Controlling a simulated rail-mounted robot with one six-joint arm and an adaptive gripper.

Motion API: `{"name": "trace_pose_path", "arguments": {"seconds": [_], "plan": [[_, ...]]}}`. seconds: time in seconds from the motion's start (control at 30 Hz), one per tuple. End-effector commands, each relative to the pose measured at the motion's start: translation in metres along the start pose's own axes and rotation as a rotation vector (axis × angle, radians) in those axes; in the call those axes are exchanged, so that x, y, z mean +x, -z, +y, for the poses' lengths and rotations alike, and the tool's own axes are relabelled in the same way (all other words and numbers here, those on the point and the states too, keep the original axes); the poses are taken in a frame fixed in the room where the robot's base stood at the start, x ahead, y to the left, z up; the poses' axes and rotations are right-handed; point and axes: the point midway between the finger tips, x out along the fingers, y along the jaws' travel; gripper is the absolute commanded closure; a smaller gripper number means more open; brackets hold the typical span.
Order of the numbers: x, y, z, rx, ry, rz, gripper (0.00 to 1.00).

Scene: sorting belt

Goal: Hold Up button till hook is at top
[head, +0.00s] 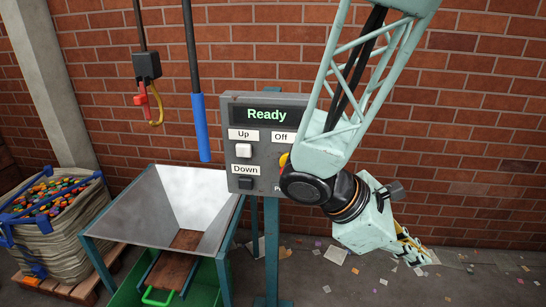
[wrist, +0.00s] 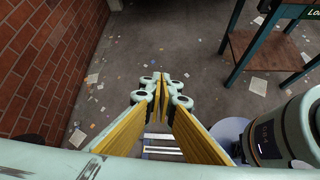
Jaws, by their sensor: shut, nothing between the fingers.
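The control box (head: 262,105) stands on a post in the middle of the head view, and its display reads "Ready". The white Up button (head: 243,151) is on its left side, above the dark Down button (head: 244,183). My arm covers the box's right side. The hook (head: 155,108), red with a yellow curve, hangs below a black block at upper left. My gripper (head: 418,252) is right of and lower than the box, apart from it, pointing down to the right. In the wrist view my gripper (wrist: 163,84) is shut and empty.
A metal hopper (head: 190,195) stands left of the box, with a green bin (head: 205,290) under it. A blue-ended pole (head: 201,128) hangs above. A full sack (head: 50,225) sits on a pallet at far left. Litter dots the floor, and a table (wrist: 262,50) shows in the wrist view.

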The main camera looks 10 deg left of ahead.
Motion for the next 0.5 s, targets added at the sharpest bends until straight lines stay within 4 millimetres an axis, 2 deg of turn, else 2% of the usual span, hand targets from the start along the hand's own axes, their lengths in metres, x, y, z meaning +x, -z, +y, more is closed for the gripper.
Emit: {"name": "trace_pose_path", "arguments": {"seconds": [0.27, 0.5], "plan": [[-0.020, 0.013, 0.044, -0.156, -0.183, -0.106, 1.00], [-0.050, 0.033, 0.083, -0.276, -0.356, -0.190, 1.00]]}}
